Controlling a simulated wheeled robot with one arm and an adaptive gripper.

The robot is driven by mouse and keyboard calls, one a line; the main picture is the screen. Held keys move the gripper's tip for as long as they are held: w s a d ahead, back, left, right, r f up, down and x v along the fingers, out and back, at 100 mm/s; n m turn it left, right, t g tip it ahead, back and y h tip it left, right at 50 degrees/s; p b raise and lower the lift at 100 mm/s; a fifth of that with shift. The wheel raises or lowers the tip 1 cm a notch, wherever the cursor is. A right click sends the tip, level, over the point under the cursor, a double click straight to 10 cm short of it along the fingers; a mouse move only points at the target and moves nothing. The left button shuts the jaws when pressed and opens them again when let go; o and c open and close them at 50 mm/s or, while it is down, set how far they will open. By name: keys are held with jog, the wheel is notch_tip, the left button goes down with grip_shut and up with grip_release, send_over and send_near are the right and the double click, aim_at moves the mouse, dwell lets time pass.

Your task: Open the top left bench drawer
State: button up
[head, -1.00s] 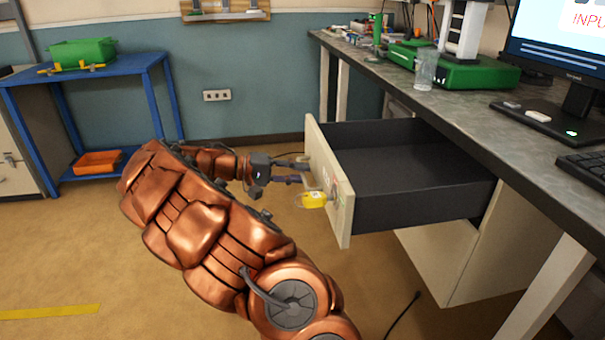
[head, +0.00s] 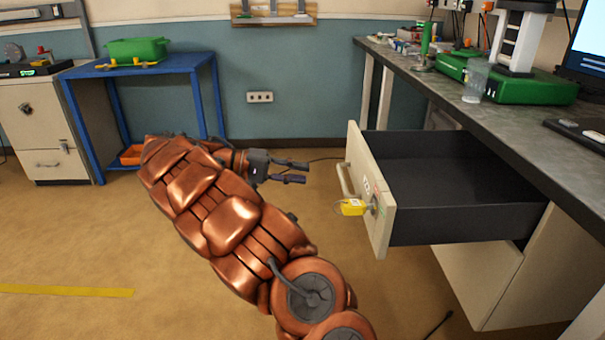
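The bench drawer (head: 455,222) is pulled well out from under the grey worktop. Its dark inside looks empty in the part I can see. Its cream front (head: 364,195) carries a pale bar handle (head: 344,180) and a yellow padlock-like tag (head: 352,207) hanging near a round lock. My gripper (head: 303,172) is to the left of the drawer front, apart from the handle. Its two dark fingers are spread with nothing between them.
The workbench (head: 440,100) runs along the right, with a clear cup (head: 474,82) and a green-based device (head: 525,88) on it. A blue table (head: 150,70) with a green bin (head: 138,50) stands at the back left. The floor on the left is clear.

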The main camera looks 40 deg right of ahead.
jog(key=shift+w+a, duration=0.2)
jog(key=shift+a, duration=0.05)
jog(key=shift+r, duration=0.15)
dwell(0.5)
jog(key=s+a+r+n+t+y+p, duration=0.2)
jog(key=s+a+r+p, duration=0.2)
jog(key=s+r+p, duration=0.35)
jog(key=s+a+r+n+t+y+p, duration=0.1)
jog(key=s+a+r+y+p, duration=0.1)
jog(key=s+a+r+p, duration=0.35)
jog(key=s+a+r+n+t+y+p, duration=0.2)
jog(key=s+a+r+t+y+p, duration=0.1)
jog(key=s+a+p, duration=0.4)
jog(key=s+a+r+n+t+y+p, duration=0.2)
jog(key=s+a+p, duration=0.5)
jog(key=a+p, duration=0.5)
notch_tip(320, 180, up, 4)
jog(key=shift+a+f+n+t+y, duration=0.25)
jog(key=shift+a+n+t+y, duration=0.15)
jog(key=shift+a+n+y, duration=0.6)
jog(key=shift+s+d, duration=0.1)
jog(key=shift+d, duration=0.1)
